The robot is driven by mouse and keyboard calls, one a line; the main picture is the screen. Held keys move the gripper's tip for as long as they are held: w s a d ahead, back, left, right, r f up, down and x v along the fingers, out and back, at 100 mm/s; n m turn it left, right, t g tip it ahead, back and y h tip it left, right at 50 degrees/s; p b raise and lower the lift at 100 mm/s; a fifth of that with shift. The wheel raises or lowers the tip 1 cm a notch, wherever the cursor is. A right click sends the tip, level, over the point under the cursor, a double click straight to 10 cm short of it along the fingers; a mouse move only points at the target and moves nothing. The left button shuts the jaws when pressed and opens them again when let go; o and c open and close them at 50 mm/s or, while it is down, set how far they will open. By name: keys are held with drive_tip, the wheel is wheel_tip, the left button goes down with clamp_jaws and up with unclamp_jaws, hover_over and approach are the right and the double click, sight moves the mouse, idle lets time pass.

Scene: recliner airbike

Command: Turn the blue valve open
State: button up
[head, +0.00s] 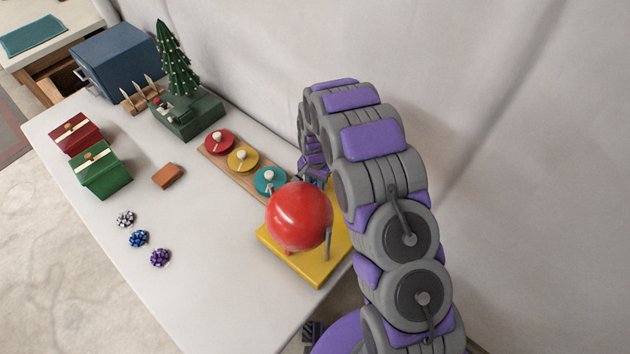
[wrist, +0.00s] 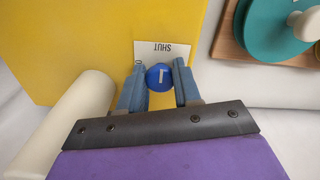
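The blue valve shows in the wrist view as a small round blue knob (wrist: 159,77) with a white mark on its face. It sits at a pale card (wrist: 160,50) reading SHUT, upside down, on the yellow base. My gripper (wrist: 160,67) has its two blue-grey fingers on either side of the knob, close to its edges. I cannot tell whether they press on it. In the head view, the yellow base (head: 318,270) carries a large red ball (head: 299,216). The ball and my arm hide the valve and most of my gripper there.
A wooden board with red, yellow and teal discs (head: 270,181) lies beside the yellow base. The teal disc (wrist: 262,28) is near my gripper. A pale cylinder (wrist: 70,120) lies left of the fingers. A wall stands behind. The table's front (head: 215,300) is clear.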

drive_tip(key=c, duration=0.4)
drive_tip(key=shift+c, duration=0.2)
drive_tip(key=shift+n+p, duration=0.3)
drive_tip(key=n+p, duration=0.1)
drive_tip(key=n, duration=0.1)
drive_tip(key=shift+r+n+p, duration=0.2)
drive_tip(key=shift+n+p, duration=0.2)
drive_tip(key=n+p, duration=0.2)
drive_tip(key=n, duration=0.2)
drive_tip(key=shift+n, duration=0.3)
drive_tip(key=n+p, duration=0.1)
drive_tip(key=n, duration=0.4)
drive_tip(key=shift+w+f, duration=0.1)
drive_tip(key=shift+w, duration=0.05)
drive_tip(key=shift+w+d+n, duration=0.1)
drive_tip(key=shift+n, duration=2.3)
